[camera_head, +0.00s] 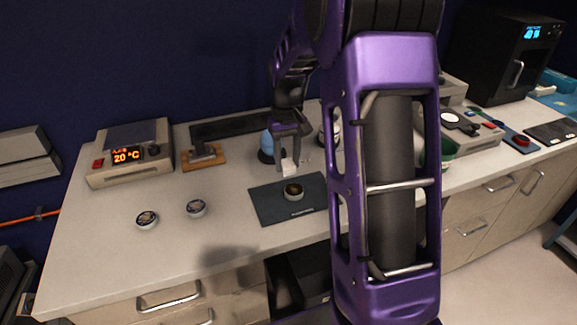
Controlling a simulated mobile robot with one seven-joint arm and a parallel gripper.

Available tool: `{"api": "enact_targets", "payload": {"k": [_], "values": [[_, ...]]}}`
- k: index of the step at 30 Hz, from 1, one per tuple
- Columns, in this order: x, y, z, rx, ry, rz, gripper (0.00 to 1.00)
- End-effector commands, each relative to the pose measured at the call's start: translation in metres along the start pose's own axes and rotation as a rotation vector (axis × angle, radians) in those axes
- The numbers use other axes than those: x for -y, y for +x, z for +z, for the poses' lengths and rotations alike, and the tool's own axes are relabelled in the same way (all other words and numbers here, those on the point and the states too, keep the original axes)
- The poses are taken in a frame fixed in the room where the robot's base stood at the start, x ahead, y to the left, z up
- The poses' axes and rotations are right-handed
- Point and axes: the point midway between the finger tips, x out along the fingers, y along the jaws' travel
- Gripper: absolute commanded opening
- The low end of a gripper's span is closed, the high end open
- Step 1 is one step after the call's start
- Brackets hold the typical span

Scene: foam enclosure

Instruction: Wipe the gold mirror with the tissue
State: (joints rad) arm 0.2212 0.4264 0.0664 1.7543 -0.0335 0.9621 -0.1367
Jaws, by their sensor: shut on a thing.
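My gripper (287,162) points down over the dark mat and is shut on a white tissue (289,165). A small round mirror with a gold-brown face (293,189) in a light mount lies on the dark mat (268,207). The tissue is just above and behind the mirror in the picture; I cannot tell whether they touch. Two other small round mounts, a left one (147,219) and a right one (196,208), sit on the bench to the left of the mat.
A hot plate reading 20 °C (130,155) stands at the bench's back left. My arm hides part of the bench's right. The front left of the bench (110,265) is clear.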

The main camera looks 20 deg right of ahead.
Motion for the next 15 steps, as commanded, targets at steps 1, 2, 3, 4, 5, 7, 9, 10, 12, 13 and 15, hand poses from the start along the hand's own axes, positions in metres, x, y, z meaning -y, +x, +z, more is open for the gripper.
{"api": "enact_targets", "payload": {"k": [1,2,3,4,5,7,9,10,12,13,15], "values": [[0.001,-0.005,0.0,-0.003,0.0,0.001,0.0],[0.001,-0.008,0.0,-0.003,0.0,0.0,0.0],[0.002,-0.011,0.001,-0.002,0.0,0.0,0.0],[0.003,-0.014,0.001,-0.002,-0.001,0.0,0.0],[0.003,-0.016,0.002,-0.002,0.0,0.0,0.0],[0.004,-0.021,0.002,-0.003,0.0,0.0,0.0],[0.004,-0.023,0.003,-0.001,0.0,0.0,0.0],[0.004,-0.024,0.003,-0.001,0.0,0.0,0.0],[0.004,-0.024,0.003,0.0,0.0,0.0,0.0],[0.004,-0.024,0.003,0.0,0.0,0.0,0.0],[0.004,-0.024,0.003,0.0,0.0,0.0,0.0]]}}
